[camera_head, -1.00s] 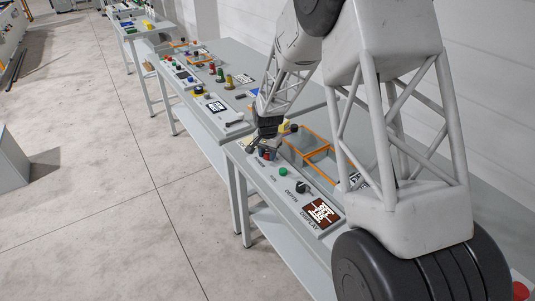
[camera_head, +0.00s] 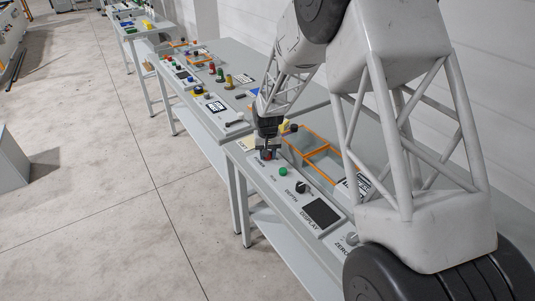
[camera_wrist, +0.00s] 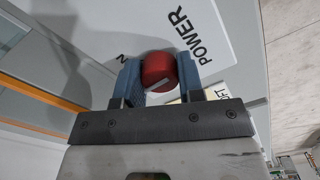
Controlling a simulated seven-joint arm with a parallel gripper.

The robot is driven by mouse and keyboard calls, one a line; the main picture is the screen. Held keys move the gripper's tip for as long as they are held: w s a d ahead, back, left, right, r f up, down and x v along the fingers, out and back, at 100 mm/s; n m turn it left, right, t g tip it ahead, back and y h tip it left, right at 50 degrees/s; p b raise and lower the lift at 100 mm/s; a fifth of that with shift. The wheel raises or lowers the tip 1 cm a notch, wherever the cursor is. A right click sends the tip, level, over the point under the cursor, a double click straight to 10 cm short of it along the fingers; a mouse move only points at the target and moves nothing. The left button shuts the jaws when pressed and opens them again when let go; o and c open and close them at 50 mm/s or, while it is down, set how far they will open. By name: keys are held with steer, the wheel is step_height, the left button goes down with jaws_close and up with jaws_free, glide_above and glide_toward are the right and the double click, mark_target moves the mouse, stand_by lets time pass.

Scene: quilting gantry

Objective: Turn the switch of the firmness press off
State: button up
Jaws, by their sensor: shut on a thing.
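The power switch is a red round knob with a pale pointer line, seen in the wrist view (camera_wrist: 158,69) beside the printed word POWER. My gripper (camera_wrist: 159,77) has its blue fingers on either side of the knob, shut on it. In the head view my gripper (camera_head: 267,150) reaches down to the far end of the near console, and the knob shows only as a bit of red. The console's display (camera_head: 322,211) is dark. Part of the lettering around the knob is hidden by the fingers.
A green button (camera_head: 283,171) and a black depth knob (camera_head: 301,187) sit on the same panel, nearer the camera. An orange-edged tray (camera_head: 322,152) lies behind. Another bench (camera_head: 215,88) with controls stands beyond.

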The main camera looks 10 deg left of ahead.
steer(key=n, duration=0.5)
steer(key=shift+r, duration=0.1)
steer(key=shift+n, duration=0.3)
steer(key=o, duration=0.9)
steer(key=shift+r, duration=3.85)
